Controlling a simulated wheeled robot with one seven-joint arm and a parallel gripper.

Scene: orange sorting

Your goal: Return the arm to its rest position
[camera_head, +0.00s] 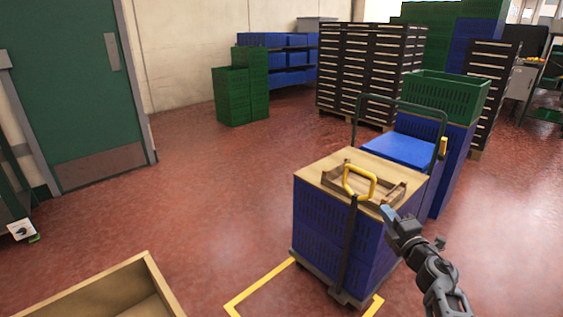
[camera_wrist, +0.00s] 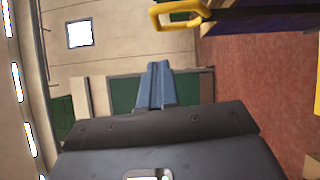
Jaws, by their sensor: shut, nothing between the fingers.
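My gripper (camera_head: 388,212) is at the lower right in the head view, at the end of my arm, beside the near stack of blue crates (camera_head: 318,227). In the wrist view my gripper (camera_wrist: 155,68) shows its two blue fingers pressed together, with nothing between them. A wooden tray (camera_head: 389,189) lies on the board on top of the crate stack, left of my gripper. A yellow handle (camera_head: 373,186) rises there, and a yellow handle (camera_wrist: 158,17) also shows at the top of the wrist view. I cannot tell how far my gripper is from the stack.
A yellow floor outline (camera_head: 262,285) surrounds the near stack. A wooden box (camera_head: 150,262) is at the bottom left. A blue trolley (camera_head: 400,151), a green crate (camera_head: 470,92) and dark pallet stacks (camera_head: 365,70) stand behind. The red floor left of the stack is clear up to the green door (camera_head: 75,90).

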